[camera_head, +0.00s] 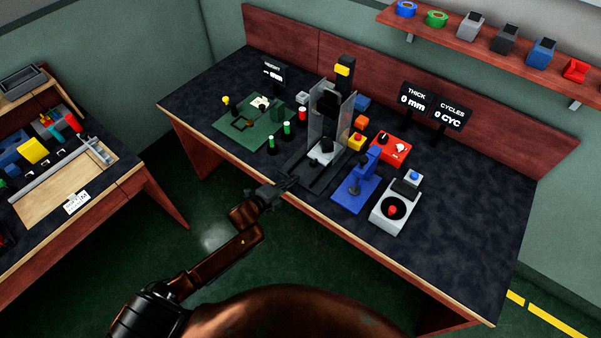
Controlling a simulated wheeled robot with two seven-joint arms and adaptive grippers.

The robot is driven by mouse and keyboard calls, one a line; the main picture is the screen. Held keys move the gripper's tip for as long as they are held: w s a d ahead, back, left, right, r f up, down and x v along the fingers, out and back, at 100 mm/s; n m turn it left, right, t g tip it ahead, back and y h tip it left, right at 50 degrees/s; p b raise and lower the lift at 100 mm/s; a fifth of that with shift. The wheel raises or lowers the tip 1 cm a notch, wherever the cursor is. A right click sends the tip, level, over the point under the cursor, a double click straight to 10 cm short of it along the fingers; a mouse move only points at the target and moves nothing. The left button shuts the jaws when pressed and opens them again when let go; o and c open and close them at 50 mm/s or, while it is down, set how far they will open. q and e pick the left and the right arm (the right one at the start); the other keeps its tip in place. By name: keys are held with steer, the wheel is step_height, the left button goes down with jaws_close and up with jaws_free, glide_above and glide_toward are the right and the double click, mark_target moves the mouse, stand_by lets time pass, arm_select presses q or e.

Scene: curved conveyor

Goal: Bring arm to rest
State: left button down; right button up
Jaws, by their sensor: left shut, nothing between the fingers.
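My left arm comes in from the bottom left and reaches up to the front edge of the dark-topped workbench (430,245). My left gripper (289,181) is at that edge, just in front of the grey press station (325,148). It is shut and holds nothing. Its fingertips are small and dark, and I cannot tell whether they touch the station's base. My right gripper does not show.
Right of the press stand a blue device (357,189), a red box (390,148) and a grey unit (396,206) with a red button. A green mat (243,133) lies at left. Another table (95,178) stands far left. The bench's right end is clear.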

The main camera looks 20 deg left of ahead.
arm_select(q)
steer(key=v, duration=0.5)
steer(key=shift+s, duration=0.1)
